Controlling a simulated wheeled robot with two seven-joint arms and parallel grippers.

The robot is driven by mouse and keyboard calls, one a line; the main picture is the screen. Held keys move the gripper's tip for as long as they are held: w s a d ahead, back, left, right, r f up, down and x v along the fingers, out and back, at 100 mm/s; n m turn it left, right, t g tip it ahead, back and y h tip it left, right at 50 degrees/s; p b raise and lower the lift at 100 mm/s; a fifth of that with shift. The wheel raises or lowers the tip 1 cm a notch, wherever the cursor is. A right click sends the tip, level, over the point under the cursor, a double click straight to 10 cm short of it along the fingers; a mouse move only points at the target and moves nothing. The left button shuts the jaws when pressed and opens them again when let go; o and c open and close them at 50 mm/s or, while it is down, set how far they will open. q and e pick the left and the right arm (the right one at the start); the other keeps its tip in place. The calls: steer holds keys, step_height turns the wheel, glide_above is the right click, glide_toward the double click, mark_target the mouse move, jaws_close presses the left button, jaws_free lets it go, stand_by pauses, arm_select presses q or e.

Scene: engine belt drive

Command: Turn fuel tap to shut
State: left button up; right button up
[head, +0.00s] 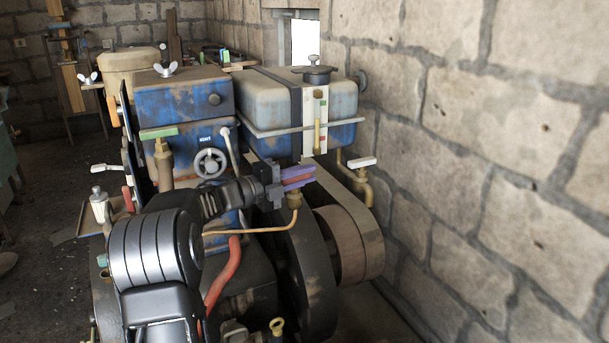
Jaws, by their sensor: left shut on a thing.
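The fuel tap's brass body (295,200) sits below the front of the grey-blue fuel tank (265,97). A copper pipe (258,230) runs left from it. My left gripper (299,176) reaches in from the lower left, with its purple fingers closed around a red lever (300,179) just above the brass body. The fingers hide most of the lever, so its exact angle is hard to tell. My right gripper is not in view.
A flywheel (305,270) and a belt pulley (347,245) are close below and right of the tap. A brass tap with a white handle (362,163) is at the right, near the stone wall (480,150). A handwheel (210,163) is on the blue engine at left.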

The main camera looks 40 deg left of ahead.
arm_select(q)
steer(key=shift+h, duration=0.3)
jaws_close()
steer(key=shift+m+g+h, duration=0.3)
steer(key=shift+m, duration=0.1)
steer(key=shift+s+d+m+g+h, duration=0.1)
steer(key=shift+d+m+g+h, duration=0.15)
steer(key=shift+m+h, duration=0.2)
steer(key=o, duration=0.7)
jaws_free()
steer(key=shift+o, duration=0.2)
steer(key=shift+s+a, duration=0.1)
steer(key=shift+a, duration=0.05)
steer(key=b+v, duration=0.1)
steer(key=v, duration=0.5)
steer(key=shift+f, duration=0.15)
steer(key=shift+b+v, duration=0.55)
steer(key=shift+v, duration=0.25)
